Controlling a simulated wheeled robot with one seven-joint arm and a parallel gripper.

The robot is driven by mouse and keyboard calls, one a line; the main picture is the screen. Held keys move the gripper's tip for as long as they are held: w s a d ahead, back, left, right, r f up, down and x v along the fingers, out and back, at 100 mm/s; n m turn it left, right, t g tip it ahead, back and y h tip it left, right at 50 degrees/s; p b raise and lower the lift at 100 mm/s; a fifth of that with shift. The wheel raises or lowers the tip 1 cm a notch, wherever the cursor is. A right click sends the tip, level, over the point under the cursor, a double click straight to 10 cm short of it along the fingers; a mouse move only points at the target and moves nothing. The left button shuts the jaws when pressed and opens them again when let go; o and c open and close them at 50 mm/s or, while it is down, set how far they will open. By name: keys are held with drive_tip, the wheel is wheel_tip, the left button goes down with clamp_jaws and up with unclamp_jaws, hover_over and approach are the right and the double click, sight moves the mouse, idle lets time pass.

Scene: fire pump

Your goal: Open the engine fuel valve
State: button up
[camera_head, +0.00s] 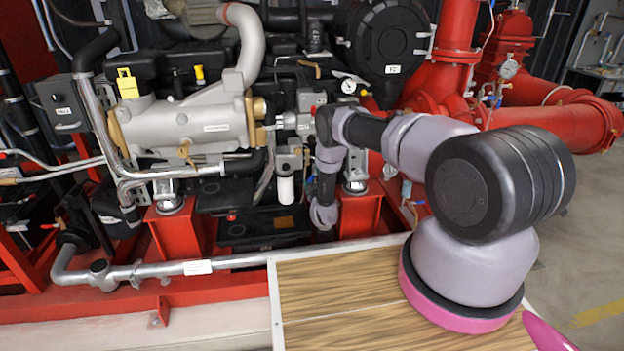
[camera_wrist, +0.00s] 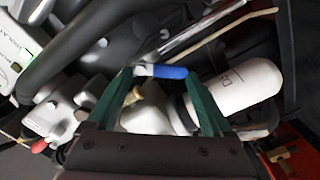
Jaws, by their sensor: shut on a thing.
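The engine fuel valve has a blue lever handle (camera_wrist: 168,71) with a silver metal end, seen in the wrist view. My gripper (camera_wrist: 158,74) has two green fingers. They are shut on the handle, one fingertip at its silver end and the other at its blue end, so the handle spans the gap lengthwise. The valve body below the handle is partly hidden between the fingers. In the head view my arm reaches into the engine's front side, and the handle and fingertips cannot be made out there.
A white cylindrical filter (camera_wrist: 248,87) lies close beside the right finger; it also shows in the head view (camera_head: 285,190). A thick dark hose (camera_wrist: 85,42) runs past the left finger. The engine (camera_head: 185,120) and red pipes (camera_head: 440,85) crowd the space. Floor at right is clear.

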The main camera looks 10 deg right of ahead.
drive_tip(key=n, duration=0.4)
drive_tip(key=shift+d+f, duration=0.25)
drive_tip(key=shift+f, duration=0.15)
drive_tip(key=shift+d+f+n, duration=0.1)
drive_tip(key=shift+d+n, duration=0.1)
drive_tip(key=shift+n, duration=0.65)
drive_tip(key=shift+d+f+n, duration=0.1)
drive_tip(key=shift+d+n, duration=0.05)
drive_tip(key=shift+n, duration=0.7)
drive_tip(key=o, duration=1.1)
drive_tip(key=shift+o, duration=0.2)
drive_tip(key=s, duration=1.1)
